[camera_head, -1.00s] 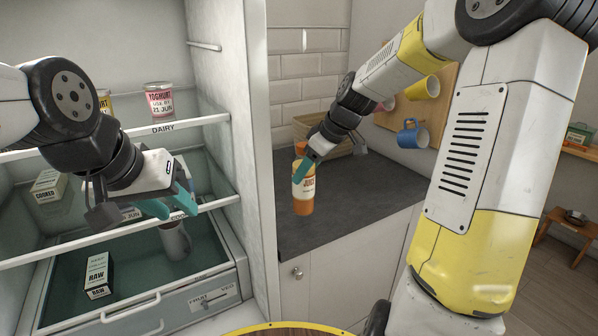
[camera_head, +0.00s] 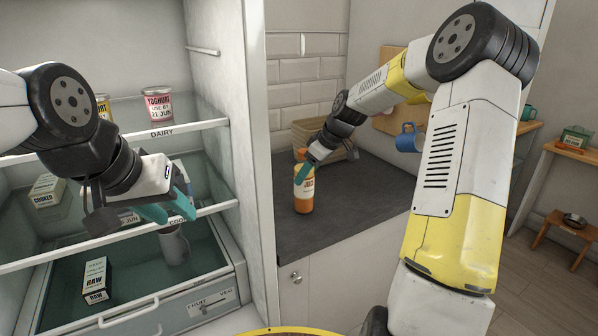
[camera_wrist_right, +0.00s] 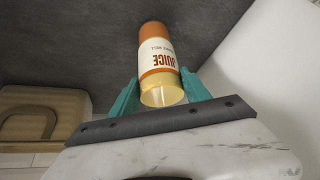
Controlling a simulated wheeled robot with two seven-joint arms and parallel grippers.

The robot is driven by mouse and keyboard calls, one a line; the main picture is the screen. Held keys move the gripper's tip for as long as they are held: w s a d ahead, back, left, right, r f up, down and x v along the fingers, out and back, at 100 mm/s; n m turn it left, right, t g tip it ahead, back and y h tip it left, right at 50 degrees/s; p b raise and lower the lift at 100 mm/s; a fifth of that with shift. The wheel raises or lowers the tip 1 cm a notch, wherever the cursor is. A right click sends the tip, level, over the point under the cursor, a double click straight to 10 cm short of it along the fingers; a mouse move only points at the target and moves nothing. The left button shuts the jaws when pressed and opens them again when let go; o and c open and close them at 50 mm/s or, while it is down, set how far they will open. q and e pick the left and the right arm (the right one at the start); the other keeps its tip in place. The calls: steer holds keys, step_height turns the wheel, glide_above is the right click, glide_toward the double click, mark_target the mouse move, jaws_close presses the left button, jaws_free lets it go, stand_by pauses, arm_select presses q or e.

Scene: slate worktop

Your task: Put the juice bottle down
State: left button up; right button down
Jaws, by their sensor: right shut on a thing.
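The juice bottle (camera_head: 304,195) stands upright in the head view, over the slate worktop (camera_head: 345,215) right of the fridge. It has an orange lower part and a pale label. My right gripper (camera_head: 303,172) is shut on its upper part. In the right wrist view the bottle (camera_wrist_right: 160,55) sits between the two teal fingers (camera_wrist_right: 160,92). I cannot tell whether its base touches the worktop. My left gripper (camera_head: 168,211) is open and empty in front of the fridge shelf.
A woven basket (camera_head: 340,152) stands behind the bottle near the tiled wall. The open fridge holds a yoghurt tub (camera_head: 158,103) and a raw carton (camera_head: 96,280). The worktop right of the bottle is clear.

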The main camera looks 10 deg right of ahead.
steer(key=c, duration=0.5)
jaws_free()
steer(key=shift+f, duration=0.15)
steer(key=v, duration=1.1)
steer(key=s+a+r+m+t+h, duration=0.1)
steer(key=s+m, duration=0.3)
steer(key=s, duration=1.1)
steer(key=s+a+r+m+t+h, duration=0.1)
steer(key=s+m, duration=0.4)
steer(key=s, duration=0.9)
steer(key=shift+s+a+r+m, duration=0.3)
steer(key=shift+s+a+r, duration=0.15)
steer(key=shift+a, duration=0.5)
steer(key=shift+r, duration=0.1)
